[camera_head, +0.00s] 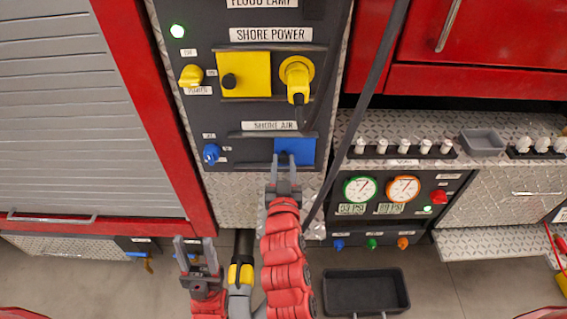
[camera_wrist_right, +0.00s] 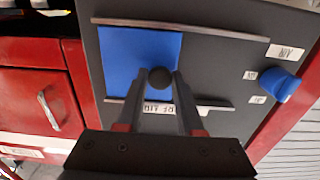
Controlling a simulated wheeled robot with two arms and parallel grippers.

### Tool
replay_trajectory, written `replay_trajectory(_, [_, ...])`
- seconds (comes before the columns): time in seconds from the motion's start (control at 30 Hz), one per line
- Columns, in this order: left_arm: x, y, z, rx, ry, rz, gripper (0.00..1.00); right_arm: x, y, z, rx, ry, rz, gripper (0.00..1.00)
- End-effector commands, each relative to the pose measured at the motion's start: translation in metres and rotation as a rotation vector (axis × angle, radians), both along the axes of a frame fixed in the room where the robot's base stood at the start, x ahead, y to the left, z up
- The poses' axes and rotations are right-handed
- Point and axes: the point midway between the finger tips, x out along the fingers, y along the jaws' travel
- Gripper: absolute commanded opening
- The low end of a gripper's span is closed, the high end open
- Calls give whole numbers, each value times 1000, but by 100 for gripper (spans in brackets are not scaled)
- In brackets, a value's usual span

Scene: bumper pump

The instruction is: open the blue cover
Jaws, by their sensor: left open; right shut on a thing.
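The blue cover (camera_head: 308,151) is a flat square panel low on the dark panel, under the SHORE AIR label (camera_head: 268,126). In the right wrist view the blue cover (camera_wrist_right: 120,60) carries a round black knob (camera_wrist_right: 160,79) near its edge. My right gripper (camera_head: 284,162) is at the cover, and in the right wrist view its fingers (camera_wrist_right: 161,95) are shut on the knob from both sides. The cover sits flat between two rails. My left gripper (camera_head: 196,250) is open and empty, low in front of the red frame, apart from the cover.
A blue knob (camera_head: 211,153) sits left of the cover. Above are a yellow cover (camera_head: 245,75) and a yellow plug (camera_head: 297,80). A dark cable (camera_head: 368,108) hangs to the right. Gauges (camera_head: 361,189) and a dark tray (camera_head: 365,291) are at right.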

Motion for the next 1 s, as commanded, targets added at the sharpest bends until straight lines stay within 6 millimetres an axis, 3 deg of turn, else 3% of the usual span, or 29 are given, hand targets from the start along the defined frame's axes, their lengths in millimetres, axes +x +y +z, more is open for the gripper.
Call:
replay_trajectory(0.47, [0,0,-6,0,0,0,50,0,3,-2,0,-1,1,0])
replay_trajectory(0.8, [0,0,-76,0,0,0,50,0,56,-9,2,-8,7,0])
replay_trajectory(1.0, [0,0,-103,0,0,0,50,0,80,-5,1,-5,4,0])
